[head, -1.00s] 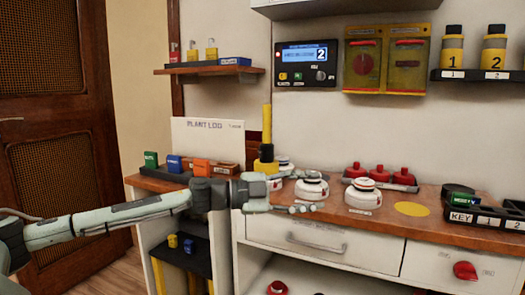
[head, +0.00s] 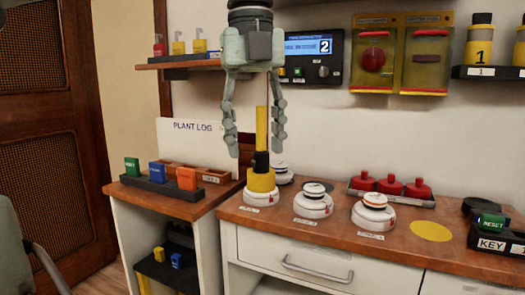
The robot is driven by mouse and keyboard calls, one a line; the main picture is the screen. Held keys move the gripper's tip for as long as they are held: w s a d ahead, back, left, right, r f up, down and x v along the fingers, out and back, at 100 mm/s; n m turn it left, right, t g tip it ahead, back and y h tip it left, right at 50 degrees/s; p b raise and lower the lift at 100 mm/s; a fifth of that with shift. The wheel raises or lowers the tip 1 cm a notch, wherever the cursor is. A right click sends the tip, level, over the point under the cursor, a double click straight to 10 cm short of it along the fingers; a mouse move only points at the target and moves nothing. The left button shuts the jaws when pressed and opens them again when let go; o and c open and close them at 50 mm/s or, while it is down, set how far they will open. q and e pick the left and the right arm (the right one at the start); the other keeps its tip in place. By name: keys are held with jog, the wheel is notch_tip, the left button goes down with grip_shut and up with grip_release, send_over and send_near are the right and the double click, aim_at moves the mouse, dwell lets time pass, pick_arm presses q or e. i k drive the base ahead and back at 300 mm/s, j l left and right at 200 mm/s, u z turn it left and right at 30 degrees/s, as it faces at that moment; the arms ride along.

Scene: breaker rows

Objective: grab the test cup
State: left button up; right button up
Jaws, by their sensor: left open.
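The test cup seems to be the yellow cup (head: 261,182) with an upright yellow handle (head: 262,128) and a black collar, at the left end of the wooden counter. It appears to rest over a white detector (head: 261,198); their exact contact is hard to tell. My left gripper (head: 255,140) points straight down, open and empty. In the picture, its two fingers hang on either side of the upper handle; whether they are level with it in depth cannot be told. My right gripper is out of view.
Two more white detectors (head: 313,204) (head: 373,213) stand to the right along the counter, with another partly hidden behind the cup. Red-topped items (head: 391,186) sit behind them. A yellow disc (head: 431,231) marks bare counter. The wall shelf (head: 195,60) is left of the gripper.

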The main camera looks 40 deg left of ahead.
aim_at(261, 178)
jog(key=i+j, duration=0.85)
jog(key=j, duration=0.15)
